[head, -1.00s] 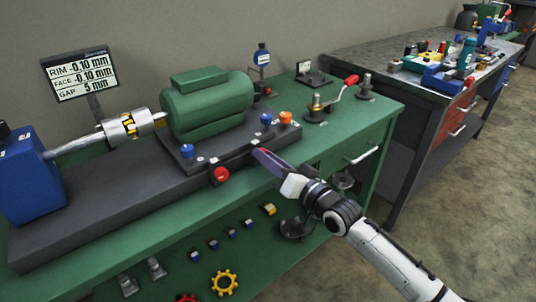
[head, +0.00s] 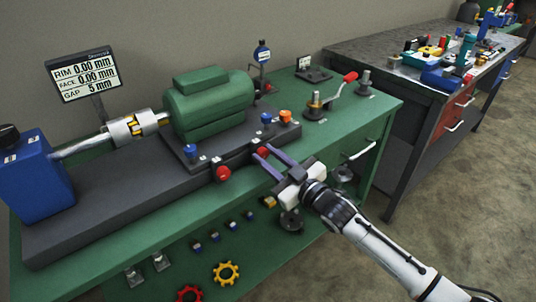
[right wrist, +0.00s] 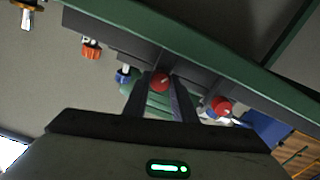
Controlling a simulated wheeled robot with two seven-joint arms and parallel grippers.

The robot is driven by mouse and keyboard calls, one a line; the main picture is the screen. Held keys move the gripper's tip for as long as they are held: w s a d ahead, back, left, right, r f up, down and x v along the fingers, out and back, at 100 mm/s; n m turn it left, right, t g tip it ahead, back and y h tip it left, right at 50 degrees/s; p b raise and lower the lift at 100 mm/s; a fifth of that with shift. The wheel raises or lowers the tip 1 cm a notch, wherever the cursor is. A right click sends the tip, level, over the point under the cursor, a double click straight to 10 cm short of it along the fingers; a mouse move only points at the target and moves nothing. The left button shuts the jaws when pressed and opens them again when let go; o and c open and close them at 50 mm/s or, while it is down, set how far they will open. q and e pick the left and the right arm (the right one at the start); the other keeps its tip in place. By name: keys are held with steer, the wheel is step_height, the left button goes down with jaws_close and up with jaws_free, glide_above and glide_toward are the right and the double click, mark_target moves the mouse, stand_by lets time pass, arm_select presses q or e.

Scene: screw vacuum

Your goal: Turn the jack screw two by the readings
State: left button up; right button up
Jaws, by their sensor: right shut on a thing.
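A red jack screw knob (head: 262,153) sits on the front edge of the dark base (head: 110,205), below the green motor (head: 208,105). My right gripper (head: 263,156) has its two fingers on either side of this knob and is shut on it; the right wrist view shows the red knob (right wrist: 159,82) between the fingertips. A second red knob (head: 222,174) is to its left, untouched. The readout screen (head: 84,74) shows RIM 0.00 mm, FACE 0.00 mm and GAP 5 mm. My left gripper is out of view.
Blue (head: 266,118) and orange (head: 285,117) knobs stand on the base just behind the held knob. A red-handled crank (head: 330,95) is farther right on the green bench. A grey bench (head: 385,60) with tools stands at the right. Open floor lies in front.

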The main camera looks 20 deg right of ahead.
steer(key=shift+f+n, duration=0.1)
steer(key=shift+n, duration=0.7)
steer(key=o, duration=1)
steer(key=shift+o, duration=0.2)
steer(key=shift+s, duration=0.1)
steer(key=v, duration=1)
steer(key=shift+p, duration=0.3)
steer(key=shift+s, duration=0.1)
